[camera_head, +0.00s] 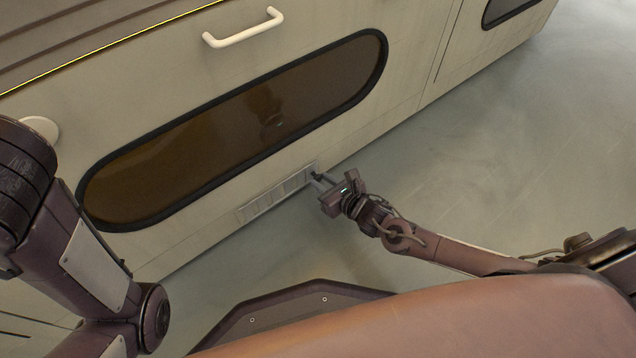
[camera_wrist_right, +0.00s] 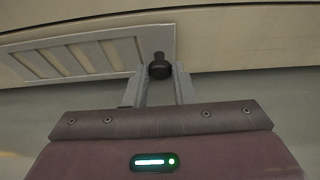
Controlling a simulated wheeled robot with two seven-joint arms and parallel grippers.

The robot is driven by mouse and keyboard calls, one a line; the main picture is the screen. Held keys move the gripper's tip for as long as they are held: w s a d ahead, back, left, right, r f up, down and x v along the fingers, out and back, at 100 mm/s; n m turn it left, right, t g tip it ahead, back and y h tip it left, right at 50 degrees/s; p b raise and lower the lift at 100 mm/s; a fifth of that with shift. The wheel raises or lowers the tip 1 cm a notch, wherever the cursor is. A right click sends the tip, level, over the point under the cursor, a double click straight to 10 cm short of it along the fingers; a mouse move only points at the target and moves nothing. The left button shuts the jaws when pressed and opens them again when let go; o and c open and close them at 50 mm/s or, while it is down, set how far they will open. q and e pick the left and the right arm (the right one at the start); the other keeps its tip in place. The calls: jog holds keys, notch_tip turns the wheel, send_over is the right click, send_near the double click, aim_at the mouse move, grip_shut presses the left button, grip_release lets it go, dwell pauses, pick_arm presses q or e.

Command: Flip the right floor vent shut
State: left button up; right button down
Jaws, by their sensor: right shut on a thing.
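The floor vent (camera_head: 277,195) is a pale grey slatted panel low on the cream cabinet front, just above the floor. It also shows in the right wrist view (camera_wrist_right: 85,57), with several slanted slats. A small dark knob (camera_wrist_right: 159,68) sits at the vent's right end. My right gripper (camera_head: 317,181) reaches to that end, and its two fingers (camera_wrist_right: 162,88) are shut on the knob, one on each side. Whether the slats are open or shut is hard to tell. My left arm shows at the left edge, but its gripper is out of view.
The cabinet front has a long dark oval window (camera_head: 235,130) above the vent and a white bar handle (camera_head: 244,28) higher up. Grey floor (camera_head: 500,170) lies free to the right of my right arm.

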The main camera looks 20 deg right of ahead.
jog(key=shift+w+d, duration=0.15)
jog(key=shift+d, duration=0.2)
jog(key=c, duration=1.2)
grip_release()
jog(key=shift+s+d+r+p, duration=0.1)
jog(key=shift+s+r+p, duration=0.2)
jog(key=shift+s+p, duration=0.15)
jog(key=p+v, duration=0.4)
jog(key=v, duration=0.2)
jog(key=shift+s+d, duration=0.15)
jog(key=shift+s, duration=0.25)
jog(key=shift+r, duration=0.1)
